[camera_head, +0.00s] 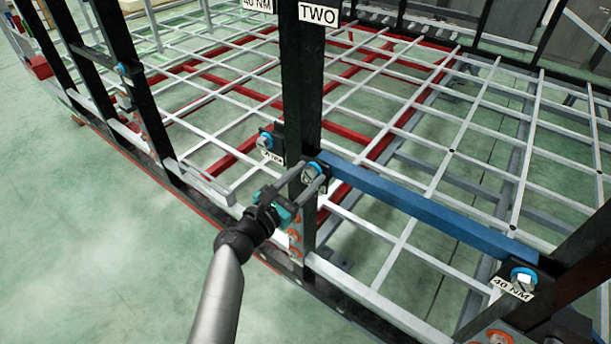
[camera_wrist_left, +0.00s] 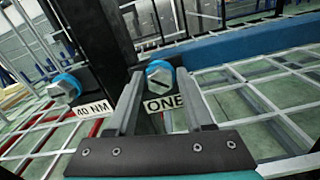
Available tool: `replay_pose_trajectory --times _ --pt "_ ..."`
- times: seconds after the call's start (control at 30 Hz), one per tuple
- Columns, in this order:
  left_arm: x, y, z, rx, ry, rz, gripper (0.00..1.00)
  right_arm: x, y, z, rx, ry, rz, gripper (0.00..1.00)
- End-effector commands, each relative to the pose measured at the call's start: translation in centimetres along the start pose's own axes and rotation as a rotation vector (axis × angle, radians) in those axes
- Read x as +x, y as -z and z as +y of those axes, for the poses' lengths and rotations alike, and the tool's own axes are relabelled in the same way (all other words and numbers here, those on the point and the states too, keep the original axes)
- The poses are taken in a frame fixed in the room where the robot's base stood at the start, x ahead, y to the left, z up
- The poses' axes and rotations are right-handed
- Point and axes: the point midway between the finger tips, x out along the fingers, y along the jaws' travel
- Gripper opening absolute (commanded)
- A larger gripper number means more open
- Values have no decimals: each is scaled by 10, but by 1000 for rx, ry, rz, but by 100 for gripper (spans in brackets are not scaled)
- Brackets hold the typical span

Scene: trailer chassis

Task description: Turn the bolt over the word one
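The bolt over the word ONE (camera_wrist_left: 160,74) has a silver head with a dark slanted line and a blue ring. It also shows on the black post in the head view (camera_head: 314,167). The ONE label (camera_wrist_left: 165,103) sits just below it in the wrist view. My left gripper (camera_head: 309,175) is open, its two grey fingers reaching toward this bolt. In the wrist view the bolt head appears between the fingertips; I cannot tell whether they touch it. My left fingers hide the label in the head view. My right gripper is not in view.
A second blue-ringed bolt with a 40 NM label (camera_wrist_left: 65,88) is to the left. Another bolt (camera_head: 523,278) is at the lower right. A blue beam (camera_head: 425,208) runs right from the black post (camera_head: 301,80). Open green floor (camera_head: 90,250) lies at the left.

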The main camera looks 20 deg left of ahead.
Motion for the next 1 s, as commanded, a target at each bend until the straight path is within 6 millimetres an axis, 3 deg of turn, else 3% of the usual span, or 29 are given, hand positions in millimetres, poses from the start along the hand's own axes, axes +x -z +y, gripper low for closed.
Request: replay_pose_trajectory --times 0.07,0.43,1.0 --pt "0 0 0 0 0 0 42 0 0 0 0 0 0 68" --pt "0 0 0 0 0 0 0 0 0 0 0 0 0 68" --pt "0 1 -1 85 1 -1 0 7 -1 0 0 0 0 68"
